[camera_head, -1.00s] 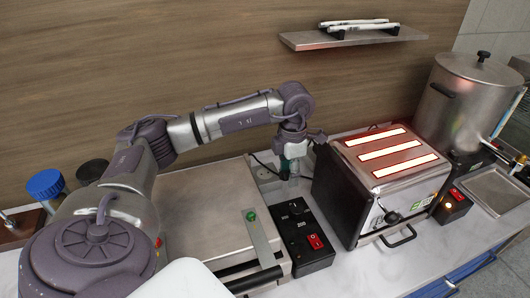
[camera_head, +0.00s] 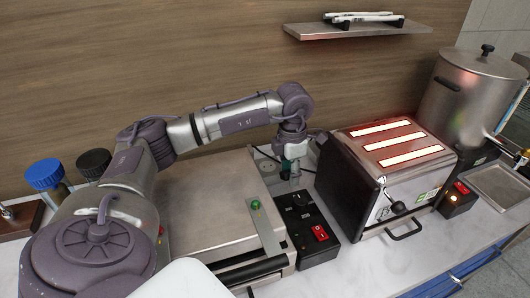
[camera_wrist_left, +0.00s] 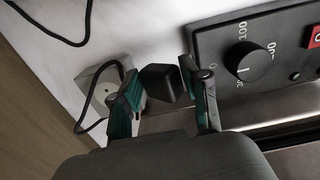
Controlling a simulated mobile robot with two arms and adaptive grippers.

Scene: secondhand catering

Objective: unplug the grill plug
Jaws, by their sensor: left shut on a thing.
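The black grill plug (camera_wrist_left: 160,84) is between the teal fingers of my left gripper (camera_wrist_left: 158,90) in the left wrist view; the gripper is shut on it. The pale socket box (camera_wrist_left: 101,88) is just left of the plug there, its round face showing, and the plug appears apart from it. In the head view my left gripper (camera_head: 289,169) points down behind the grill's black control box (camera_head: 309,232), beside the socket (camera_head: 268,166). The plug is hard to make out there. The flat steel grill (camera_head: 205,215) lies left of the control box. My right gripper is out of view.
A toaster-like heater (camera_head: 345,185) with glowing top bars stands close right of the gripper. A steel pot (camera_head: 470,95) is farther right. A wall shelf (camera_head: 355,31) hangs above. A dark cable (camera_wrist_left: 45,30) lies on the pale counter.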

